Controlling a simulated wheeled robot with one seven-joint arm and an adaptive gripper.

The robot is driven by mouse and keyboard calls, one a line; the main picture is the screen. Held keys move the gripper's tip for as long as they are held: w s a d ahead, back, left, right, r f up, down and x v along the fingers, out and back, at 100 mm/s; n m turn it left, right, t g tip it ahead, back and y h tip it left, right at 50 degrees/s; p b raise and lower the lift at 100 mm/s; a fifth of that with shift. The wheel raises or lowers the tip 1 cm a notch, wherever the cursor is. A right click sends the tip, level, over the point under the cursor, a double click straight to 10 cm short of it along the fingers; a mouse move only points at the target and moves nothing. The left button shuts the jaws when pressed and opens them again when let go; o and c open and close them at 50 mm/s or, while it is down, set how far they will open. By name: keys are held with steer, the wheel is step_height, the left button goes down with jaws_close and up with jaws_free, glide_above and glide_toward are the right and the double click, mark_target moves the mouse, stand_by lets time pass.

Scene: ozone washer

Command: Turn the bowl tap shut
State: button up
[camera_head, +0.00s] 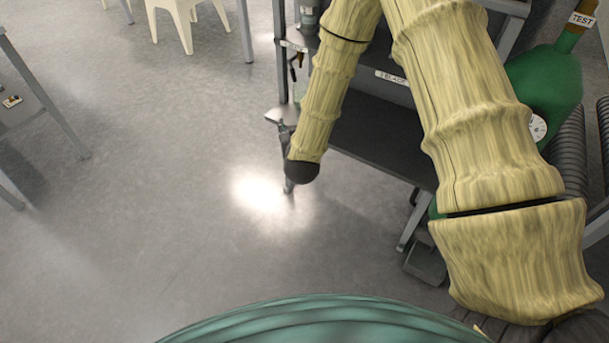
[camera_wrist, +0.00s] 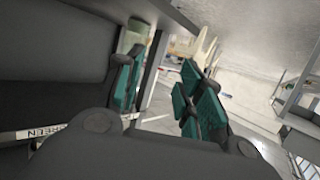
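My gripper (camera_wrist: 158,88) shows in the wrist view with its two teal-padded fingers apart. I see floor and a metal leg through the gap, and nothing held. A pale, glassy cylinder (camera_wrist: 135,36) stands just beyond the left finger, partly hidden by it; I cannot tell whether they touch. In the head view a small dark and brass fitting (camera_head: 295,65) sits at the left edge of a metal rack. I cannot tell whether it is the bowl tap, and no tap is clearly seen. My arm covers much of the rack, and the gripper is not distinguishable there.
The rack's dark shelf (camera_head: 380,135) lies behind my arm. A green cylinder (camera_head: 545,85) with a gauge and ribbed grey hoses (camera_head: 570,155) stand at the right. A table (camera_head: 25,110) is at the left, and white chairs (camera_head: 180,15) stand at the back. The floor between is clear.

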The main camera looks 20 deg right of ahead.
steer(key=s+f+g+y+p, duration=0.1)
steer(key=s+f+g+p, duration=0.1)
steer(key=s, duration=0.5)
steer(key=s+a+f+n+g+y+p, duration=0.1)
steer(key=s+f+g+p, duration=0.2)
steer(key=s, duration=0.4)
step_height(320, 180, down, 3)
steer(key=shift+r+p, duration=0.15)
steer(key=shift+p, duration=0.35)
steer(key=shift+s, duration=0.1)
